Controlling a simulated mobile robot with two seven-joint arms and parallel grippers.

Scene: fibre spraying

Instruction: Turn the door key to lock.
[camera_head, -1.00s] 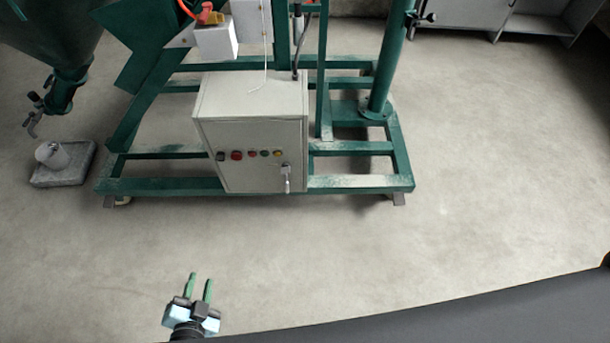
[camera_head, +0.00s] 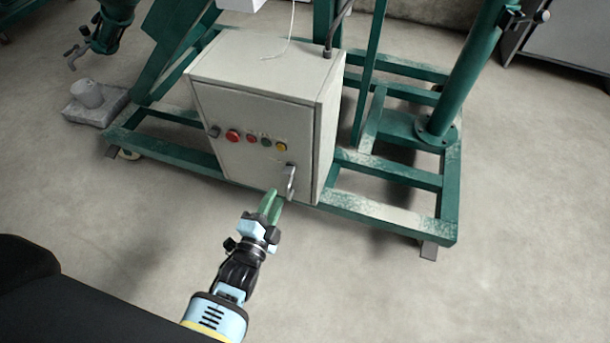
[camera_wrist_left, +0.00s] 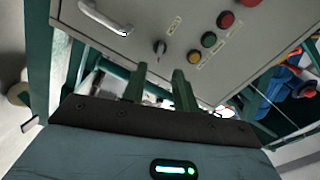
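A light grey control box (camera_head: 255,95) stands on a green frame. Its door carries a row of buttons and a silver handle (camera_head: 290,183). In the left wrist view a small dark knob, which looks like the door key (camera_wrist_left: 160,47), sits between the handle (camera_wrist_left: 108,20) and the yellow button (camera_wrist_left: 194,56). In the head view the key is too small to make out clearly. My right gripper is not in view.
The green frame (camera_head: 395,215) runs along the floor beside and behind the box. A green post (camera_head: 470,80) stands at the right. A grey block (camera_head: 95,105) with a cylinder lies at the far left. The floor (camera_head: 390,295) in front is clear.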

